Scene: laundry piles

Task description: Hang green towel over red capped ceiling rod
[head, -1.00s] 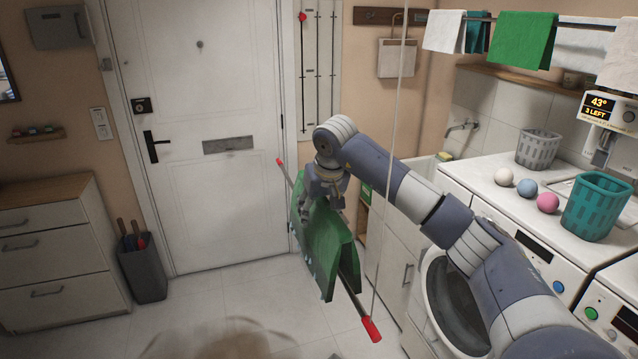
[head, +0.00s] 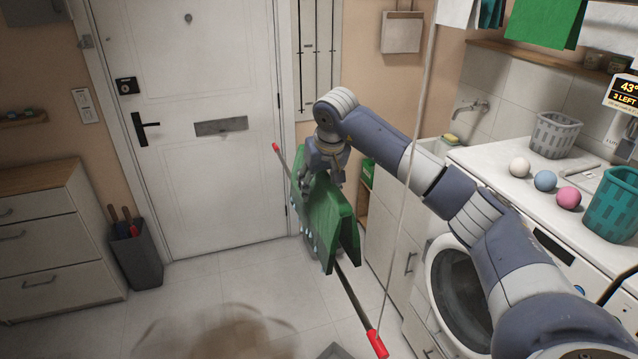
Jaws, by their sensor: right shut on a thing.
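The red-capped rod (head: 351,293) hangs at a slant in front of the door. One red cap (head: 377,344) is at its near lower end and another shows at its far upper end. The green towel (head: 332,222) is draped over the middle of the rod, with folds hanging on both sides. My right gripper (head: 324,180) is shut on the towel's upper edge, just above the rod. The fingertips are partly hidden by the cloth. My left gripper is not in view.
A pale cord (head: 410,170) runs up from the rod's near end, passing in front of my right arm. Washing machines (head: 462,290) stand at the right, with a teal basket (head: 612,205) and balls on top. Another green towel (head: 546,20) hangs at the upper right.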

